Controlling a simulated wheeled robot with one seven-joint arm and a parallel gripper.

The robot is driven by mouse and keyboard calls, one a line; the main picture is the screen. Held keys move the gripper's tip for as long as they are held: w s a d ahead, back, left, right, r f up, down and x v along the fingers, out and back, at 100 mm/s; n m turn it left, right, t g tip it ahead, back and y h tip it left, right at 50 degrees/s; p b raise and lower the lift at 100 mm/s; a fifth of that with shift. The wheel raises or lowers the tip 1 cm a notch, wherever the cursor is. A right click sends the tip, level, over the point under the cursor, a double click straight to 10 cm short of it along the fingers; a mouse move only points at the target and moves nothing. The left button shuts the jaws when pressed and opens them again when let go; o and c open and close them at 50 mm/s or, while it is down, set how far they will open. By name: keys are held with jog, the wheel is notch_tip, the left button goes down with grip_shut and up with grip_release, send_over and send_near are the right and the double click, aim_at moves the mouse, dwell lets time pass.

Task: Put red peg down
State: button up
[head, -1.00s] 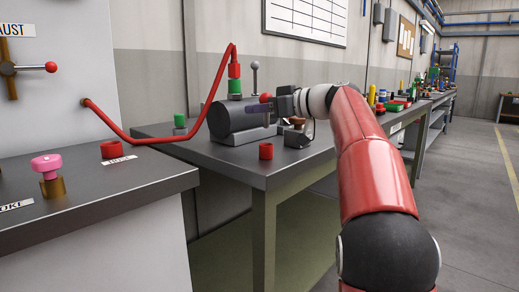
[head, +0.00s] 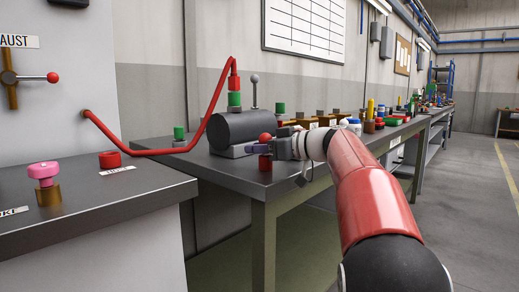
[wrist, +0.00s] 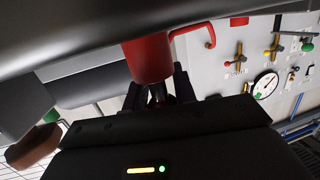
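The red peg shows its round red knob (head: 265,138) in the head view, upright just above the red cup-shaped holder (head: 265,163) near the front edge of the workbench. My gripper (head: 262,149) reaches in from the right, level, just below the knob and close above the holder. It appears shut on the peg. In the wrist view, which is turned over, the red holder (wrist: 148,60) hangs from the dark benchtop, with a dark shaft between my fingers (wrist: 158,93) at its mouth. How deep the peg sits is hidden.
A dark cylinder tank (head: 236,127) with a green-and-red hose fitting (head: 234,92) stands just behind. A red hose (head: 150,151) runs left to the panel. Several pegs and fittings (head: 335,117) stand along the bench at right. A counter (head: 95,195) with a pink knob is front left.

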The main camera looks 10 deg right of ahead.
jog(key=o, duration=0.5)
jog(key=shift+c, duration=0.2)
jog(key=shift+r, duration=0.15)
jog(key=v, duration=1.2)
jog(key=shift+b, duration=0.3)
jog(key=shift+d, duration=0.1)
